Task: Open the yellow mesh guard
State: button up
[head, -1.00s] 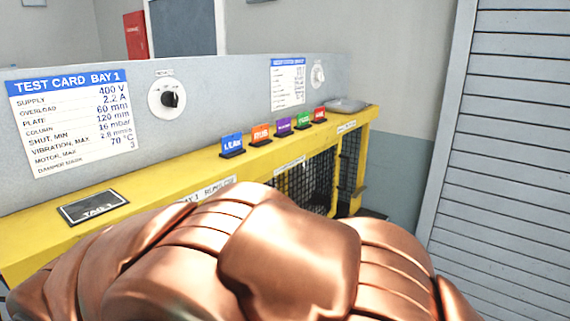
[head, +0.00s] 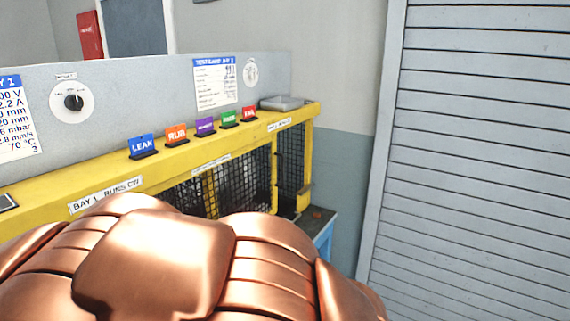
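The yellow mesh guard (head: 293,160) is a yellow frame with black wire mesh under the yellow top of the bench. Mesh panels show along the front and at the right end, and dark shapes show behind the front mesh. I cannot tell which panel opens or whether one stands open. The lower left of the mesh is hidden behind my own copper-coloured body. My gripper is not in view.
Coloured tags, including LEAK (head: 142,145) and RUB (head: 176,134), stand on the yellow ledge. A grey tray (head: 283,103) sits at its right end. A round dial (head: 73,102) is on the grey panel. A slatted shutter (head: 480,160) fills the right.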

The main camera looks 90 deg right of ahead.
aim_at(158, 188)
jog(key=k, duration=0.9)
jog(key=z, duration=1.6)
jog(key=i, duration=1)
